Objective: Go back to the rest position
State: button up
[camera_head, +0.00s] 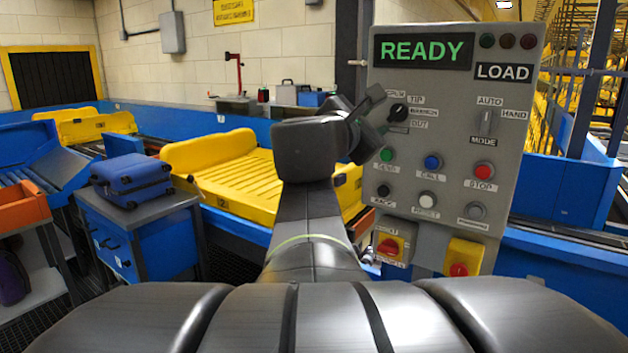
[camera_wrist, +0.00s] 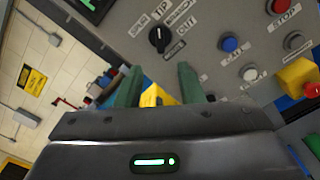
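My gripper (camera_head: 377,117) is raised in front of the left side of a grey control panel (camera_head: 450,140). In the wrist view its two greenish fingers (camera_wrist: 160,78) stand apart with nothing between them. A black selector knob (camera_head: 398,112) with labels around it is close to the fingertips in the head view. In the wrist view the knob (camera_wrist: 158,40) lies beyond the fingertips, clear of them. The panel display (camera_head: 422,51) reads READY in green, beside a LOAD label (camera_head: 503,72).
The panel carries several buttons, a mode switch (camera_head: 486,122) and yellow-backed red switches (camera_head: 463,258). A yellow tray (camera_head: 225,170) sits on the conveyor behind my arm. A blue suitcase (camera_head: 131,180) lies on a blue cabinet (camera_head: 150,235) at left. An orange bin (camera_head: 22,207) stands far left.

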jog(key=x, duration=1.1)
jog(key=shift+w+d, duration=0.1)
jog(key=shift+d, duration=0.1)
jog(key=shift+a+m, duration=0.15)
jog(key=shift+m, duration=1.75)
jog(key=m+p, duration=0.1)
jog(key=m, duration=0.2)
jog(key=shift+m, duration=0.4)
jog(key=shift+s+a, duration=0.2)
jog(key=shift+s, duration=0.15)
send_near(394, 114)
jog(key=shift+v, duration=1.4)
jog(key=shift+f, duration=0.15)
